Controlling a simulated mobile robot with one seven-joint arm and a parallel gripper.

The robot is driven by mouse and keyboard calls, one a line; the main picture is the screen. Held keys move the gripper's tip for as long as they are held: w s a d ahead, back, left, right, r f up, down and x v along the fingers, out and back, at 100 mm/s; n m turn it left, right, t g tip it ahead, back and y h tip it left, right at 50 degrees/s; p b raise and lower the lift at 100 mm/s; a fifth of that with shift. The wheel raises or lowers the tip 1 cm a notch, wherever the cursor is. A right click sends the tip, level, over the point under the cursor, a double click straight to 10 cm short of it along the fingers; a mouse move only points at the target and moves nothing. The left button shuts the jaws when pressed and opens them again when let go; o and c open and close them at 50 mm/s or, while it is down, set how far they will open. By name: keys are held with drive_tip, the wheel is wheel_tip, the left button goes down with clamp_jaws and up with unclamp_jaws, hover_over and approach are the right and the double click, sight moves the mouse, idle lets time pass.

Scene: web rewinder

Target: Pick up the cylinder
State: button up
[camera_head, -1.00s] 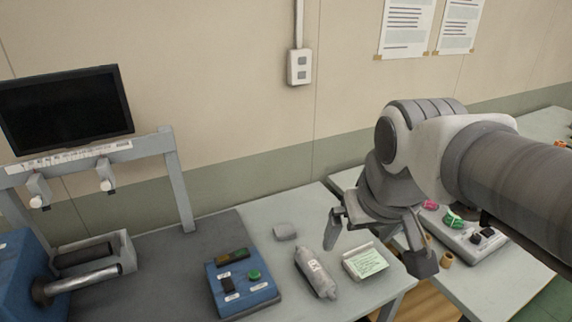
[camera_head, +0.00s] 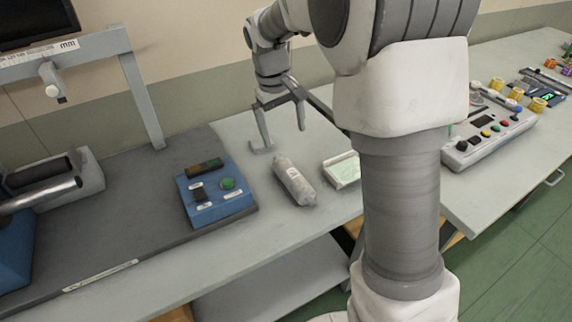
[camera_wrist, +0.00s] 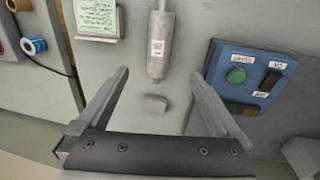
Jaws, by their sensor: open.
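The cylinder (camera_head: 294,183) is grey with a pale label and a narrower neck. It lies on its side on the light grey table, between a blue control box and a notepad. It also shows in the wrist view (camera_wrist: 160,48), at the top middle. My gripper (camera_head: 283,138) is open and empty, above the table behind the cylinder. In the wrist view my two fingers (camera_wrist: 160,76) stand wide apart, and the cylinder's near end lies between and beyond their tips. They do not grip it.
A small grey block (camera_wrist: 155,103) lies on the table below the fingers. The blue control box (camera_head: 215,190) with a green button is left of the cylinder; the green-white notepad (camera_head: 344,170) is right. A button panel (camera_head: 490,135) stands on the right table. A grey frame (camera_head: 143,95) rises at left.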

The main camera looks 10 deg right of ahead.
sight(292, 173)
drive_tip(key=d+f+b, duration=0.1)
drive_tip(key=f, duration=0.4)
drive_tip(key=f+b, duration=0.1)
drive_tip(key=f, duration=0.5)
drive_tip(key=w+d+f+b, duration=0.1)
drive_tip(key=f, duration=0.5)
drive_tip(key=shift+d+f, duration=0.1)
drive_tip(key=shift+d, duration=0.2)
clamp_jaws()
